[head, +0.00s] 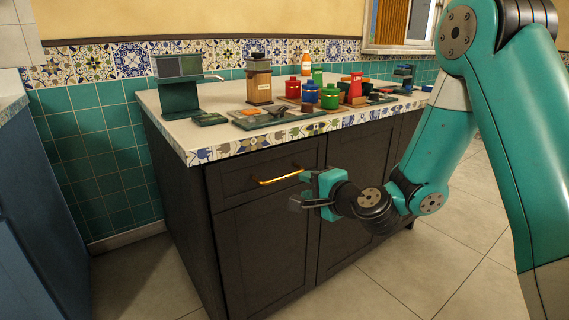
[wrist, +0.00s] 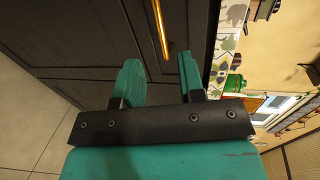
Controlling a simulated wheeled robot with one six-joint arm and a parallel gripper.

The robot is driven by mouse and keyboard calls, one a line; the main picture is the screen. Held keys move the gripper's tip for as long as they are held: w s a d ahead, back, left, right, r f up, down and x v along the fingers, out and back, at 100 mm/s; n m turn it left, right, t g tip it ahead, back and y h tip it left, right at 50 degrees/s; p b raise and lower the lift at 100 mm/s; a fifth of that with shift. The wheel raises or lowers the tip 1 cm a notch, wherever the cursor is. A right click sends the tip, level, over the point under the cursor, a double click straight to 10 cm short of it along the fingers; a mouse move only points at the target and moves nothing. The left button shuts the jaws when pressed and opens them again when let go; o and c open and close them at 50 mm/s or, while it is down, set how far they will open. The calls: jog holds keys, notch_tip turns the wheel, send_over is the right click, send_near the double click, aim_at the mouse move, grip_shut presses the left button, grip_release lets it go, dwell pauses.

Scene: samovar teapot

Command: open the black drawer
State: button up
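The black drawer (head: 238,182) is at the top left of the dark cabinet, under the patterned counter edge. Its front looks flush with the cabinet, so it is shut. A brass bar handle (head: 278,178) runs across its front. In the wrist view the handle (wrist: 160,28) lies ahead, lined up with the gap between the fingers. My gripper (head: 300,190) is just to the right of and in front of the handle. In the wrist view my gripper (wrist: 158,76) is open, with nothing seen held. I cannot tell the exact distance from fingertips to handle.
The counter (head: 165,110) carries a green coffee machine (head: 178,95), a wooden grinder (head: 259,82), and several coloured jars and trays. A cabinet door (head: 265,255) is below the drawer. Tiled floor (head: 370,290) is open in front. A blue cabinet (head: 35,210) stands at the left.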

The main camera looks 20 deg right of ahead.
aim_at(285, 177)
jog(key=p+x, duration=0.2)
jog(key=x, duration=0.8)
grip_shut()
